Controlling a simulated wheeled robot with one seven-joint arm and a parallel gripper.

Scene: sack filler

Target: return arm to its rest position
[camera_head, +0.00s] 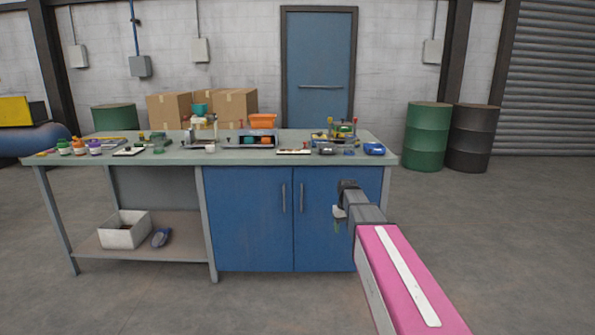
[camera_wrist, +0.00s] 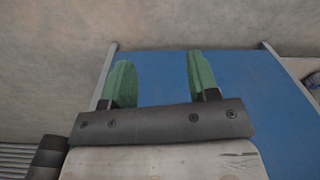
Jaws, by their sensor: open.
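My pink arm extends from the lower right of the head view, and my gripper (camera_head: 338,222) hangs at its far end. It is in front of the right side of the workbench, below the height of the benchtop. In the wrist view my gripper (camera_wrist: 162,80) shows two green fingers spread wide apart with nothing between them. The blue cabinet (camera_wrist: 235,85) of the bench lies behind the fingers in that view. In the head view the blue cabinet front (camera_head: 248,220) is partly hidden by my arm at its right edge.
The workbench top (camera_head: 225,158) carries a sack filler (camera_head: 200,125), an orange hopper (camera_head: 263,121), bottles and small parts. A white bin (camera_head: 124,236) stands on its lower shelf. Green (camera_head: 427,138) and dark (camera_head: 469,140) drums stand at the right. The floor right of the bench is clear.

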